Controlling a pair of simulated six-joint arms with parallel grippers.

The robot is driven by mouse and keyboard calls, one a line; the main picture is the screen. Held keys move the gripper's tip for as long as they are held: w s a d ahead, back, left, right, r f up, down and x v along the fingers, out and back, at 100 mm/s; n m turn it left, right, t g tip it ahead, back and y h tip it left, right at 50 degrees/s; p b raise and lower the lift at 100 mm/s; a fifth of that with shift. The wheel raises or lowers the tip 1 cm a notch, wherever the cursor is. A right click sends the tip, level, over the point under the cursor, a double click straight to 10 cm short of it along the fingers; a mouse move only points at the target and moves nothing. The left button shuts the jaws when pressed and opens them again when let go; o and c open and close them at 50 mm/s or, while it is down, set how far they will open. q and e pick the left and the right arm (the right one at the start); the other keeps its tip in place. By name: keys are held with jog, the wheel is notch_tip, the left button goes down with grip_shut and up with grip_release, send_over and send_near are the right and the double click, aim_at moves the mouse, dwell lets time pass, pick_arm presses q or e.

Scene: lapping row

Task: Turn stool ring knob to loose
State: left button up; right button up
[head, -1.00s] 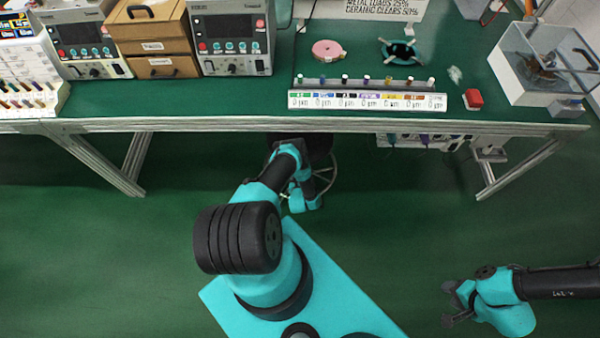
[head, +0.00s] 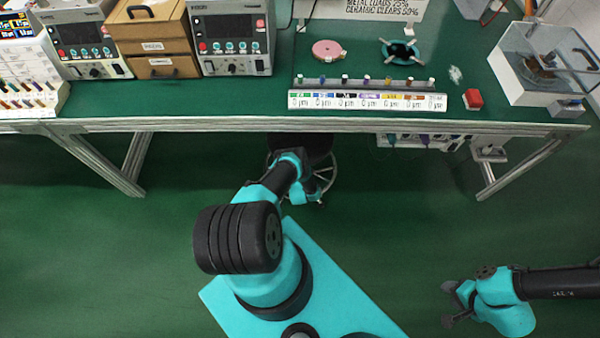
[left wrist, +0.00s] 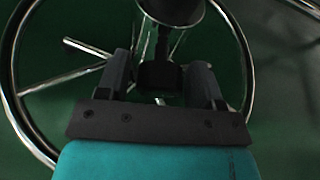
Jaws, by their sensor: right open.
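The stool shows under the bench in the head view as a black seat (head: 318,146) with a chrome foot ring (head: 333,176). In the left wrist view the ring (left wrist: 246,65) curves around the stool's post, with spokes running inward. A dark knob (left wrist: 160,77) sits at the post below the black seat column. My left gripper (left wrist: 161,72) has its fingers apart, one on each side of the knob, with a narrow gap visible at the left. Contact at the right finger is unclear. My right gripper (head: 452,303) is open and empty, low at the right.
The green-topped bench (head: 180,97) overhangs the stool, and its metal legs stand at either side. The floor between the stool and my right arm is clear.

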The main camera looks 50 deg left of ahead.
pick_arm(q)
jog(key=c, duration=0.7)
jog(key=shift+w+m+g+y, duration=0.1)
jog(key=shift+m+g+y, duration=0.95)
jog(key=shift+m, duration=0.85)
jog(key=o, duration=0.9)
jog(key=shift+d, duration=0.1)
jog(key=shift+d, duration=0.1)
